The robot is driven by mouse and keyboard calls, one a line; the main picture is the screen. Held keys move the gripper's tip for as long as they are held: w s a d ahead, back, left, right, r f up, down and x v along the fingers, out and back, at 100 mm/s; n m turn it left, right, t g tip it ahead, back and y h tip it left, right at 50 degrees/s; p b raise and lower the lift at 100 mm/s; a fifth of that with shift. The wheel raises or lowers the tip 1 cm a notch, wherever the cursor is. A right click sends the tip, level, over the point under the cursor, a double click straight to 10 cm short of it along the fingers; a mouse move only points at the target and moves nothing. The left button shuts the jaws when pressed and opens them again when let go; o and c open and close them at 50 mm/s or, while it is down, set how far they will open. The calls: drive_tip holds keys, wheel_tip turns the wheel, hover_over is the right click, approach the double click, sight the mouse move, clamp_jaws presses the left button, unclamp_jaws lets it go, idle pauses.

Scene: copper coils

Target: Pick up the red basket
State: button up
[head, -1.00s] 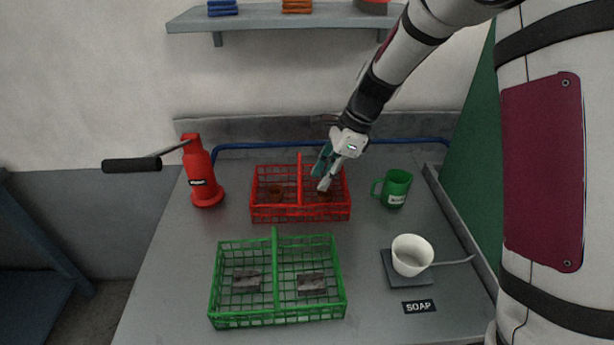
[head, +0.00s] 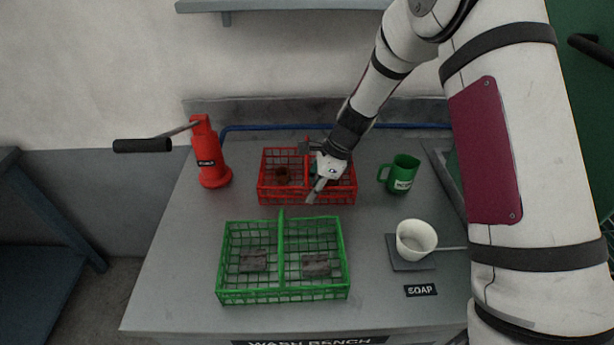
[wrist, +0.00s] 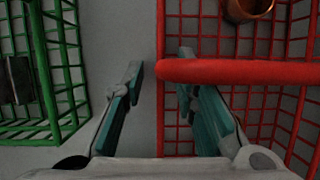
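The red basket (head: 275,199) stands on the bench behind the green basket, with a handle bar across its middle. My gripper (head: 318,182) is open and low over its front right part. In the wrist view my gripper (wrist: 160,65) has one finger outside the basket's near wall and the other inside. The red handle bar (wrist: 260,71) crosses over the inner finger and ends between the two. I cannot tell whether either finger touches the basket. A copper coil (head: 283,173) lies in the left compartment; my gripper partly hides the right one.
The green basket (head: 282,297) with dark pieces stands in front. A red bottle-shaped object (head: 208,160) stands left. A green mug (head: 403,175) is close at right. A white cup (head: 416,236) sits near the SOAP label. A blue pipe (head: 270,128) runs behind.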

drive_tip(key=shift+x, duration=1.05)
clamp_jaws()
drive_tip(key=shift+r, duration=0.15)
